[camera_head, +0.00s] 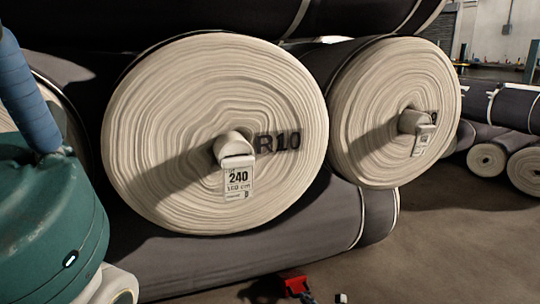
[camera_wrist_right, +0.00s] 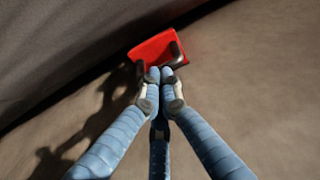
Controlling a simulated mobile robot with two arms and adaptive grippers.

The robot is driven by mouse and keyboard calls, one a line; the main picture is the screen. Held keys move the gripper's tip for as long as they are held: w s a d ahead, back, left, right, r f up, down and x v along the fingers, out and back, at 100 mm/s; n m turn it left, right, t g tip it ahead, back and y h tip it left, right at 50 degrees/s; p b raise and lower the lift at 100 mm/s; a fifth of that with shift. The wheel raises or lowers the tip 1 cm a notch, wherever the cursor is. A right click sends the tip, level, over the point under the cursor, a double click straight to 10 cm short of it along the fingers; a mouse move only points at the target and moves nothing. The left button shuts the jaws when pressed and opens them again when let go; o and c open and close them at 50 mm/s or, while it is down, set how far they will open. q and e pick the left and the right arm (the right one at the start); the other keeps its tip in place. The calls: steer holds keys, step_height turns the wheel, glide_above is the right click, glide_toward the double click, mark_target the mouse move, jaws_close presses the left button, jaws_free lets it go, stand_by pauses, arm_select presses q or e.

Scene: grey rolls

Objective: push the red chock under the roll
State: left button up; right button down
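The red chock (camera_head: 295,284) lies on the floor at the bottom of the head view, by the underside of the low grey roll (camera_head: 250,262). In the right wrist view the chock (camera_wrist_right: 150,47) is just ahead of my fingertips, with dark bracket-like parts on its near side. The dark roll (camera_wrist_right: 60,45) fills the upper left there, close to the chock; I cannot tell if they touch. My right gripper (camera_wrist_right: 160,76) is shut, its fingertips together at or against the chock's near side. In the head view only a bit of it (camera_head: 305,296) shows. My left gripper is not in view.
Two large rolls with pale spiral ends, one tagged 240 (camera_head: 238,178) and one at right (camera_head: 375,120), rest above the low roll. More rolls (camera_head: 490,158) lie at the far right. The brown floor (camera_head: 450,240) at right is clear.

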steer(key=shift+w+a+b, duration=0.25)
steer(key=shift+w+b, duration=0.15)
steer(key=shift+w, duration=0.25)
steer(key=shift+w+a+b, duration=0.25)
steer(key=shift+w+b, duration=0.1)
steer(key=shift+w, duration=0.3)
steer(key=shift+s+d+p, duration=0.35)
steer(key=shift+s+p, duration=0.25)
steer(key=shift+s, duration=0.25)
steer(key=shift+s+d+p, duration=0.2)
steer(key=shift+s, duration=0.35)
steer(key=shift+s+d+p, duration=0.15)
steer(key=shift+s, duration=0.35)
